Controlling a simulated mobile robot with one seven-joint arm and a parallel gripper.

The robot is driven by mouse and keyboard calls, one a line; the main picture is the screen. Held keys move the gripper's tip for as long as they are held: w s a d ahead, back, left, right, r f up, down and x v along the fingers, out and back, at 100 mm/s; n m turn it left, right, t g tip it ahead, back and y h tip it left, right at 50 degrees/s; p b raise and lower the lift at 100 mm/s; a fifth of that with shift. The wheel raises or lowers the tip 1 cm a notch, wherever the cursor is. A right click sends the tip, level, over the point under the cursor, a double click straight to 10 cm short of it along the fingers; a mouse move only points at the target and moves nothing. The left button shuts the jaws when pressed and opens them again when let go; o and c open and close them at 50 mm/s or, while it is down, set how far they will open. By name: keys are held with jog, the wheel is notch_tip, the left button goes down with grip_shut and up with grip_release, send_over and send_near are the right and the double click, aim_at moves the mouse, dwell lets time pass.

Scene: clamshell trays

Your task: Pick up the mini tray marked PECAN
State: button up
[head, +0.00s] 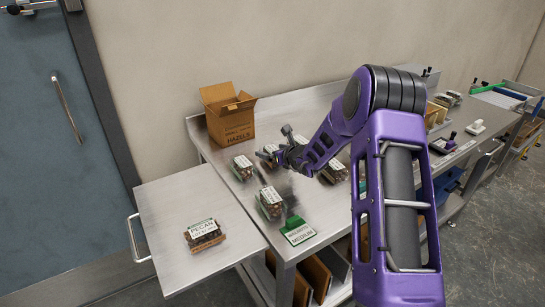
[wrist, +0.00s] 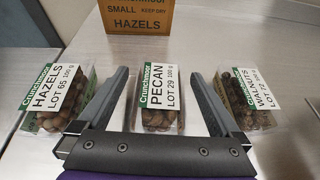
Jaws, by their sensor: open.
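In the wrist view a clear mini tray labelled PECAN, LOT 29 (wrist: 158,110) stands between a HAZELS tray (wrist: 58,95) on the left and a WALNUTS tray (wrist: 247,100) on the right. My gripper (wrist: 158,76) is open and empty. In that picture its fingers flank the PECAN tray; contact cannot be told. Another tray whose label reads PECAN (head: 205,233) lies on the side table (head: 165,205).
An open cardboard box marked HAZELS (head: 229,120) stands at the bench's back left; it also shows ahead in the wrist view (wrist: 138,17). Another tray (head: 270,203) and a green-edged sign (head: 297,231) are near the bench's front. Another tray (head: 332,173) is right of my gripper.

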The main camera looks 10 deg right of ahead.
jog(key=c, duration=1.4)
jog(key=shift+r, duration=0.15)
